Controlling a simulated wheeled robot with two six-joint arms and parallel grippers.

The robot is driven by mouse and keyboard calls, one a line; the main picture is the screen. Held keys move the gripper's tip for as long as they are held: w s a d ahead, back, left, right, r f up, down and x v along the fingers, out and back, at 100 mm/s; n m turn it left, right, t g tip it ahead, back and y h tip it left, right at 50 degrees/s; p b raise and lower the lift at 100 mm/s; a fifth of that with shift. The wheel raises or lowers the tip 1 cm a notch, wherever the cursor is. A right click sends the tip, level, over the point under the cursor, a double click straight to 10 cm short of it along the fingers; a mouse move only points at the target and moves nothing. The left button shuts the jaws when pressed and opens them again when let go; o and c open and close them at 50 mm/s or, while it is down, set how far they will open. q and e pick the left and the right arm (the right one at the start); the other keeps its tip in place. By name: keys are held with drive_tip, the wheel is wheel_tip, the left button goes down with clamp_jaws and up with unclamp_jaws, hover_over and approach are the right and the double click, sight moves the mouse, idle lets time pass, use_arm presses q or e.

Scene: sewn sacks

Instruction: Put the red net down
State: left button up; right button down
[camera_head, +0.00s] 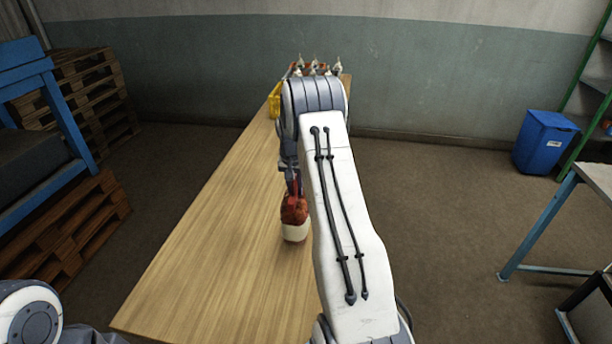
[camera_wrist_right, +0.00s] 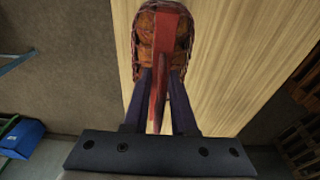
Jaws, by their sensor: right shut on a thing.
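The red net (camera_head: 293,212) hangs below my right gripper (camera_head: 293,183) over the wooden table (camera_head: 215,235) in the head view. Its lower part looks white; I cannot tell whether that is part of the net or a separate thing. In the right wrist view the net (camera_wrist_right: 146,45) shows orange-brown contents. Its red strap (camera_wrist_right: 160,90) runs between the fingers of my right gripper (camera_wrist_right: 162,78), which is shut on it. I cannot tell whether the net's bottom touches the table. My left gripper is not in view.
At the table's far end stand a yellow container (camera_head: 274,101) and several light-tipped items (camera_head: 314,67), partly hidden by my right arm. The table's left and near parts are bare. A blue bin (camera_head: 545,142) stands on the floor at the right.

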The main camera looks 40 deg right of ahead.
sight(295, 221)
drive_tip(key=shift+w+a+f+p, duration=0.15)
drive_tip(key=shift+f+p, duration=0.7)
drive_tip(key=shift+f, duration=1.15)
drive_tip(key=shift+f, duration=0.15)
drive_tip(key=c, duration=0.7)
unclamp_jaws()
drive_tip(key=shift+f, duration=0.1)
